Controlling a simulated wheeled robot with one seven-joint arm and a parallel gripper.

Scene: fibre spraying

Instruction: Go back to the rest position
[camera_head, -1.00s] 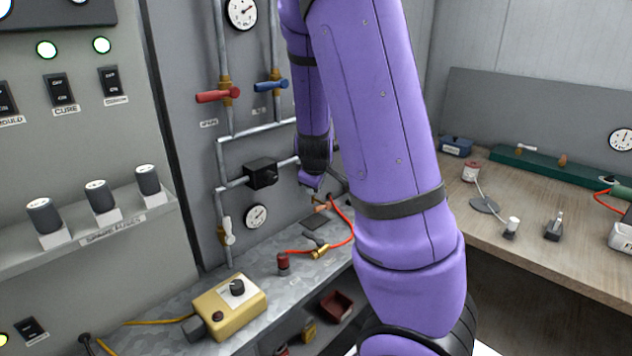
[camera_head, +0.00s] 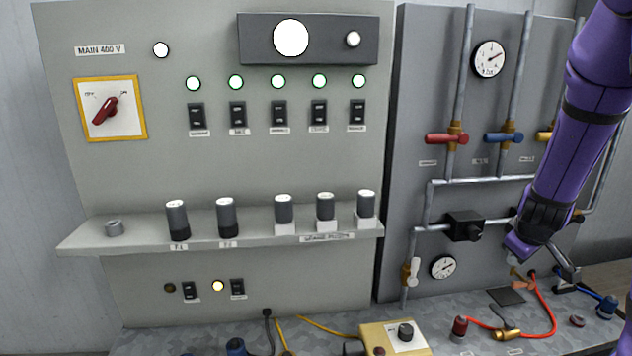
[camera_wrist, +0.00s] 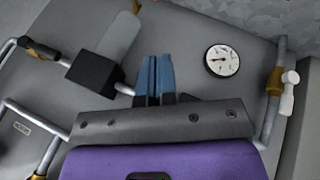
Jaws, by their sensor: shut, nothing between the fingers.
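My gripper (camera_wrist: 154,77) shows in the wrist view with its two blue fingers together and nothing between them. In the head view, my purple arm comes down along the right edge, and its hand end (camera_head: 518,246) is in front of the grey pipe panel (camera_head: 410,150). It is just right of a black box on the pipe (camera_head: 465,226). The fingertips are too small there to make out. In the wrist view, the black box (camera_wrist: 93,75) lies left of the fingers and a round gauge (camera_wrist: 222,60) lies right of them.
A control cabinet (camera_head: 230,160) with switches, lamps and a shelf of knobs (camera_head: 80,240) fills the left. Red (camera_head: 447,139) and blue (camera_head: 504,137) valve handles are on the pipes. The bench below holds a yellow box (camera_head: 378,335) and a red hose (camera_head: 545,310).

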